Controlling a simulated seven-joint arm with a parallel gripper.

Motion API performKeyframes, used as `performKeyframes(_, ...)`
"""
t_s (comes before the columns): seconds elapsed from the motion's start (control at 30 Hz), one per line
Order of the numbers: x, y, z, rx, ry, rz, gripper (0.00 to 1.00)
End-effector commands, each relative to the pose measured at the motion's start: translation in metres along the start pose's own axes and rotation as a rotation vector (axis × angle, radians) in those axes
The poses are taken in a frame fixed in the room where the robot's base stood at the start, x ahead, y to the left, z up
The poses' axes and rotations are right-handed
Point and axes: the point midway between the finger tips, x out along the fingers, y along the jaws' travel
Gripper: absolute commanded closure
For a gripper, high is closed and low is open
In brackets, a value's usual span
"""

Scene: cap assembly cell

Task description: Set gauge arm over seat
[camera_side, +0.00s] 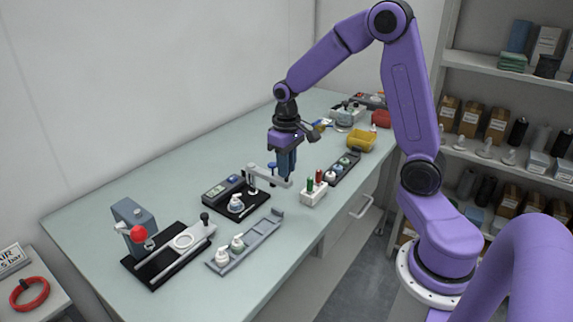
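The gauge stand has a black base (254,208), a small display box (216,191) and an upright post (252,180). Its pale gauge arm (268,179) reaches from the post to the right, away from the seat, with a blue knob (271,167) near it. A small white bottle or cap (236,204) stands on the seat at the front of the base. My gripper (286,178) points down at the outer end of the gauge arm. Its fingers look close together and overlap the arm's end. I cannot tell whether they touch or grip it.
A white block with green and red pegs (313,193) stands close to the right of my gripper. A grey tray (262,229) holds white bottles in front. A press with a red ball (138,234) is at left. A dark rack (344,168) and yellow bin (361,140) stand behind.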

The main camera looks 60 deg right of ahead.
Motion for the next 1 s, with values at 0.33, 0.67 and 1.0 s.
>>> performKeyframes(0.33,-0.001,-0.007,-0.001,0.053,0.001,0.000,1.00)
performKeyframes(0.67,-0.001,-0.037,-0.006,0.287,0.002,-0.001,1.00)
performKeyframes(1.0,-0.001,-0.073,-0.024,0.609,0.001,-0.001,1.00)
